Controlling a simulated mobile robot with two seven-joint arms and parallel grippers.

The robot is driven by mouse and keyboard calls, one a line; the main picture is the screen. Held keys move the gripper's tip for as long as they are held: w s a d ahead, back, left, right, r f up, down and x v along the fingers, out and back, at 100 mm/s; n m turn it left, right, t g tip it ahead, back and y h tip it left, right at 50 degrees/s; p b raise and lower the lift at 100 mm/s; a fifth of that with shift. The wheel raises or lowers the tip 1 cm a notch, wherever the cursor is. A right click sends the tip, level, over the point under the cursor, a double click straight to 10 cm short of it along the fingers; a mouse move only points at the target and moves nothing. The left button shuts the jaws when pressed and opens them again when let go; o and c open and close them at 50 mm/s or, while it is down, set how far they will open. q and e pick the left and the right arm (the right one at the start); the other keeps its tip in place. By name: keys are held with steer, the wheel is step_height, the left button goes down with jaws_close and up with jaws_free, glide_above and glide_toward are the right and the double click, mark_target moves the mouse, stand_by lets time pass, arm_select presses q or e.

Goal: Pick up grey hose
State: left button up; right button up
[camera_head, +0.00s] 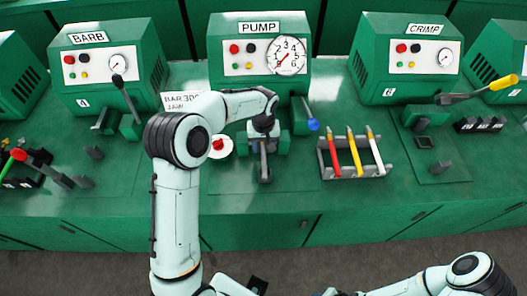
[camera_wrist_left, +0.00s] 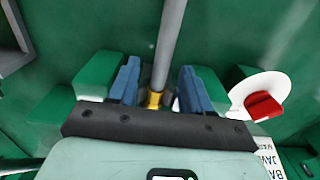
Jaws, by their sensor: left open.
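The grey hose (camera_wrist_left: 171,40) shows in the left wrist view as a straight grey tube with a yellow fitting at its near end. My left gripper (camera_wrist_left: 160,85) is open, with one blue finger pad on each side of the hose and gaps visible between pads and hose. In the head view my left gripper (camera_head: 263,138) is low at the front of the PUMP station, pointing down. There my arm and gripper hide most of the hose, and I cannot make it out clearly. Part of my right arm shows at the lower right, but its gripper is out of view.
The PUMP machine (camera_head: 259,45) stands behind the gripper, with a blue-knobbed lever (camera_head: 312,124) at right. A rack (camera_head: 350,171) holds a red, a yellow and a white hose. A white disc with a red knob (camera_wrist_left: 264,104) is close right of the fingers. Green blocks flank them.

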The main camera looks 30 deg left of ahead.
arm_select(q)
jaws_close()
